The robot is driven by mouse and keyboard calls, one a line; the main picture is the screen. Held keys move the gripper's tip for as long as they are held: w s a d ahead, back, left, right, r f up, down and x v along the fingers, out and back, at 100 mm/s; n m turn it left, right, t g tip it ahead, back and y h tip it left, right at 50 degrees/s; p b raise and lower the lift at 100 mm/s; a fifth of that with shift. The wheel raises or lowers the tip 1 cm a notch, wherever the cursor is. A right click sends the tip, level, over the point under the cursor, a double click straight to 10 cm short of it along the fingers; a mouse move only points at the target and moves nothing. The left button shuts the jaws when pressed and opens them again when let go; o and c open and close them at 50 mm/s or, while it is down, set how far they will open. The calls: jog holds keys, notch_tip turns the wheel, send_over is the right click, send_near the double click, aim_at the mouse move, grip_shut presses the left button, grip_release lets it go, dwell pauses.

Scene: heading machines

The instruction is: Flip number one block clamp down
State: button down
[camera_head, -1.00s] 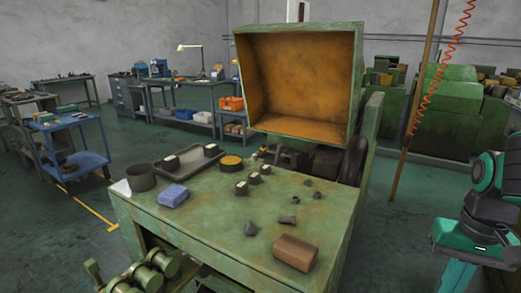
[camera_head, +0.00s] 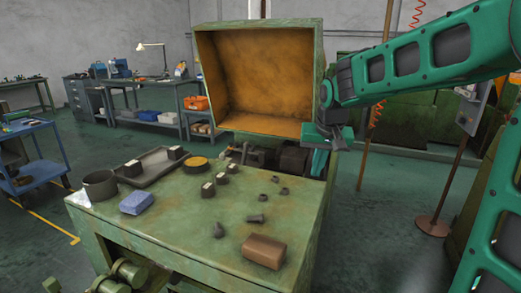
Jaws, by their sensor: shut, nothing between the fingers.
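The green machine (camera_head: 210,70) stands with its large hood raised, showing a rusty orange inside. Dark mechanism parts (camera_head: 292,160) sit low under the hood, behind the worktop. I cannot make out the number one block clamp or its position among them; they are small and partly hidden by the worktop and my arm. My gripper (camera_head: 319,165) is shut and empty, pointing down at the right end of this mechanism, beside the hood's lower right corner. I cannot tell whether it touches anything.
The green worktop (camera_head: 180,220) holds a dark cup (camera_head: 100,185), grey tray (camera_head: 150,167), blue block (camera_head: 137,202), yellow tin (camera_head: 195,164), brown block (camera_head: 263,251), several small dark blocks and metal pieces.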

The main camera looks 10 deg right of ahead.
jog(key=shift+t+y, duration=0.7)
jog(key=shift+t, duration=0.1)
jog(key=w+a, duration=0.2)
jog(key=w, duration=0.1)
jog(key=w+a, duration=0.3)
jog(key=w, duration=0.1)
jog(key=w+a+r, duration=0.1)
jog(key=w+a, duration=0.1)
jog(key=w, duration=0.1)
jog(key=shift+w+a, duration=0.25)
jog(key=shift+w, duration=0.05)
jog(key=w+r+m+t+y, duration=0.1)
jog(key=w+m, duration=0.1)
jog(key=w, duration=0.7)
jog(key=shift+w+d+r+t, duration=0.2)
jog(key=shift+d+r+t, duration=0.05)
jog(key=shift+d+t, duration=0.2)
jog(key=w+a+f, duration=0.4)
jog(key=w+f, duration=0.3)
jog(key=w, duration=0.1)
jog(key=shift+w+a, duration=0.15)
jog(key=shift+w, duration=0.15)
